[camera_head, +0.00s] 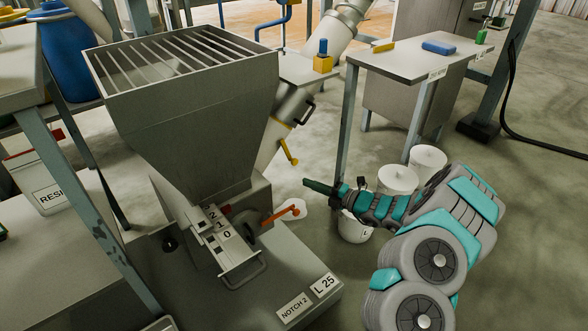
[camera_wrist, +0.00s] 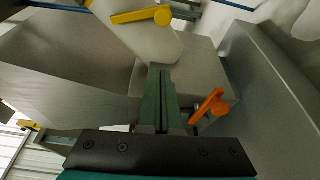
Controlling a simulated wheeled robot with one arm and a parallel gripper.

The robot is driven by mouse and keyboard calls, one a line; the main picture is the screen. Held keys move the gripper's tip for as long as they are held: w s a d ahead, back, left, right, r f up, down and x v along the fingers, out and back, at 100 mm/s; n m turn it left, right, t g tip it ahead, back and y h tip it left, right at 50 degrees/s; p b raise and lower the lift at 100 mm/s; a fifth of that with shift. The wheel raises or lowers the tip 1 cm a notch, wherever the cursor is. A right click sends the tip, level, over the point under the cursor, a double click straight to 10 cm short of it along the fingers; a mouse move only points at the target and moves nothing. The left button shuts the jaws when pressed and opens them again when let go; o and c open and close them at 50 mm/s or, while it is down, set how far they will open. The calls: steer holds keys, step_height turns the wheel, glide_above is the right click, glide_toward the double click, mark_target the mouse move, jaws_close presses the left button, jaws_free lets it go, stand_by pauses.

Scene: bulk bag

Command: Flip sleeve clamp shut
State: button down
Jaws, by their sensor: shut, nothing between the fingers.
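A grey cylindrical sleeve (camera_head: 292,104) slants down beside the hopper in the head view. A yellow lever (camera_head: 289,153), which looks like its clamp handle, sticks out below it. In the wrist view the yellow lever (camera_wrist: 140,16) lies near the top edge, across a pale sleeve-like shape (camera_wrist: 150,52). I cannot tell how far the clamp is closed. My gripper (camera_head: 308,184) is below and slightly right of the yellow lever in the head view, apart from it. Its green fingers (camera_wrist: 159,97) are shut and empty, pointing toward the hopper side.
The hopper (camera_head: 190,130) has a barred top. An orange lever (camera_head: 284,213) is below my gripper and shows close right of the fingers in the wrist view (camera_wrist: 208,105). A numbered slide (camera_head: 222,240) is on the hopper base. White buckets (camera_head: 397,180) stand behind my arm.

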steer(key=shift+a, duration=0.1)
steer(key=x, duration=1)
steer(key=shift+w+d+r+b, duration=0.1)
steer(key=shift+w+d+b, duration=0.15)
steer(key=shift+w+d, duration=0.5)
steer(key=shift+w+d+r+b, duration=0.15)
steer(key=shift+w+d, duration=0.25)
steer(key=shift+d, duration=0.55)
